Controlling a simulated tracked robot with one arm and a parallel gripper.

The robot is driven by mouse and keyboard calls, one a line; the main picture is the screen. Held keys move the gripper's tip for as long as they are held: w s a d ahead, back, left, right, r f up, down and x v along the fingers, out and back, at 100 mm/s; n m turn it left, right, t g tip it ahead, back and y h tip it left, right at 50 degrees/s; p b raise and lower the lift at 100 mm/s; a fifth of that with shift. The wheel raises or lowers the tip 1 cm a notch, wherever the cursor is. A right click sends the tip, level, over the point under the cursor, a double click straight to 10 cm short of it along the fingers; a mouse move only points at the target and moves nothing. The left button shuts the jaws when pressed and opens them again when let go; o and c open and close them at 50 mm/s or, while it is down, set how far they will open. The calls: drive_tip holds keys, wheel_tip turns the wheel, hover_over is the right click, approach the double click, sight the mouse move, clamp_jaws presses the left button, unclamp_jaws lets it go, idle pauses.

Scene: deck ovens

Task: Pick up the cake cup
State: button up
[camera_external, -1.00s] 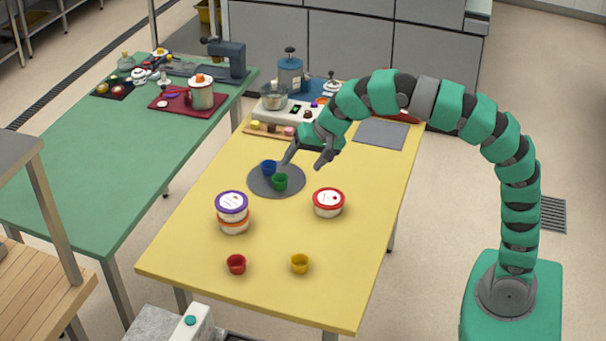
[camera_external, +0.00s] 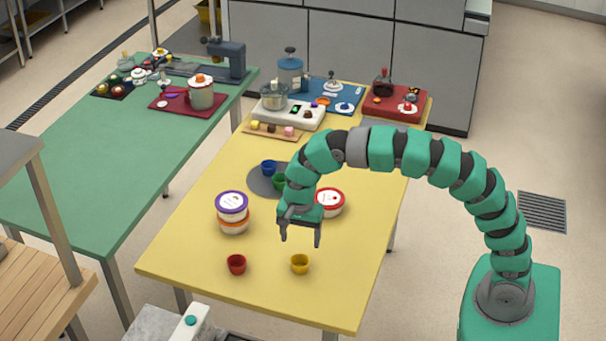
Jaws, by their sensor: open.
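Several small cups stand on the yellow table (camera_external: 190,254). A yellow cup (camera_external: 300,264) and a red cup (camera_external: 237,264) are near the front edge. A blue cup (camera_external: 268,168) and a green cup (camera_external: 280,182) are on a round grey mat (camera_external: 259,184), the green one partly hidden by my arm. I cannot tell which one is the cake cup. My gripper (camera_external: 300,240) is open and empty, fingers pointing down, above and just behind the yellow cup, apart from it.
A tub with a red rim (camera_external: 329,202) is right behind my gripper. Two stacked tubs, purple-rimmed (camera_external: 232,206) over orange-rimmed (camera_external: 234,224), stand to the left. A white scale (camera_external: 290,116) and a red board (camera_external: 394,103) are at the back. The front right of the table is clear.

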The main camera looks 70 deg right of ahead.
sight(300, 261)
wheel_tip(300, 261, down, 4)
drive_tip(key=shift+r, duration=0.1)
drive_tip(key=shift+a+f+b, duration=0.15)
drive_tip(key=shift+f+b, duration=0.35)
drive_tip(key=shift+f, duration=0.85)
drive_tip(key=shift+a+f+b, duration=0.15)
drive_tip(key=shift+f+b, duration=0.35)
drive_tip(key=shift+f, duration=0.8)
drive_tip(key=shift+c, duration=0.3)
drive_tip(key=c, duration=1)
